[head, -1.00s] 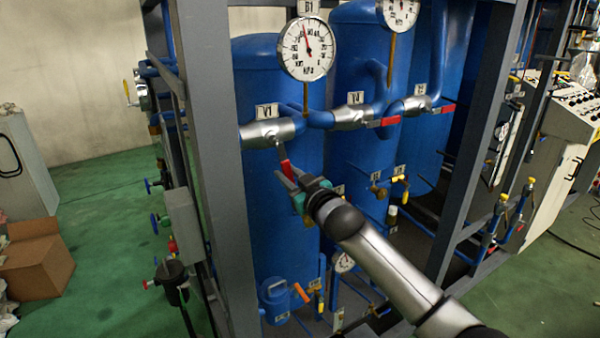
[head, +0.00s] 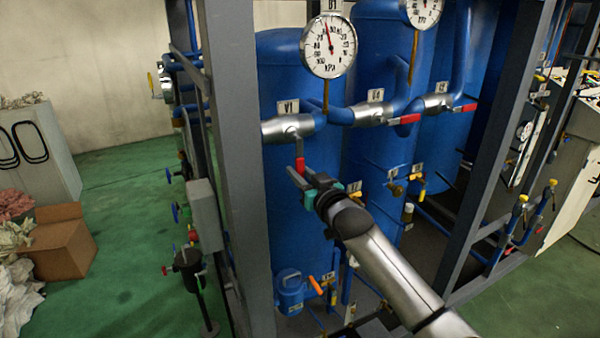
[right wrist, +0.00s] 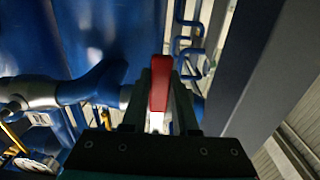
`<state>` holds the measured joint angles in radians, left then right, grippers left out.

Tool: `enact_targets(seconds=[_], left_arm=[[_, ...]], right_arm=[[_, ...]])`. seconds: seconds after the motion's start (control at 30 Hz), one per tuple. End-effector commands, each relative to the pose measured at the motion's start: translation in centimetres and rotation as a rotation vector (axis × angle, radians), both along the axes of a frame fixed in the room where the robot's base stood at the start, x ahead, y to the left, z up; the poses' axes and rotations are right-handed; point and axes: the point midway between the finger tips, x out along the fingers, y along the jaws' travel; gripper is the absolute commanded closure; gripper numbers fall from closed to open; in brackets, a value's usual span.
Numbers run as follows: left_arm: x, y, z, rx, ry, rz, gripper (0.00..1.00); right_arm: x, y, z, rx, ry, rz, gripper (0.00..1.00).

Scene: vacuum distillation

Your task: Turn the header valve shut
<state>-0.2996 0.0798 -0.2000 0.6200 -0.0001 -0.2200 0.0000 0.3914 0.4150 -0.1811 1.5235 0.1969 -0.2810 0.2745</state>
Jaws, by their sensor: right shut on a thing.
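The valve tagged V1 (head: 288,128) is a silver body on the blue header pipe, in front of the left blue tank. Its red lever (head: 300,164) hangs almost straight down, across the line of the pipe. My right gripper (head: 299,174) comes from the lower right and is shut on the lever's lower end. In the right wrist view, the red lever (right wrist: 159,84) stands between the two fingers of my right gripper (right wrist: 160,95). My left gripper is not in view.
Two similar valves on the right have red levers (head: 405,119) (head: 464,108) lying along the pipe. A round gauge (head: 329,46) rises above V1. A grey frame post (head: 236,160) stands just left. Green floor (head: 125,175) is open at left, near a cardboard box (head: 63,245).

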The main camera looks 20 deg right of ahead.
Motion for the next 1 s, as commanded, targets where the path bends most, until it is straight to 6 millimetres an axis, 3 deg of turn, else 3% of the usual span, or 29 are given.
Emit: enact_targets(seconds=[0.03, 0.3, 0.67, 1.0], left_arm=[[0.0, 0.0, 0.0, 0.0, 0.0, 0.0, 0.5], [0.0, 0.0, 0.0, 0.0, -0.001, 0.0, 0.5], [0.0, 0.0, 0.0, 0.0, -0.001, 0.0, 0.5], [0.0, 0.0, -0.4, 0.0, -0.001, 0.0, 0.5]], right_arm=[[0.0, 0.2, -0.1, 0.012, 0.002, 0.004, 0.7], [0.0, 0.1, 0.0, 0.006, 0.0, 0.002, 0.43], [-0.5, 0.0, -0.1, 0.003, 0.001, 0.001, 0.43], [-4.8, -0.3, -0.2, 0.003, 0.002, 0.002, 0.43]])
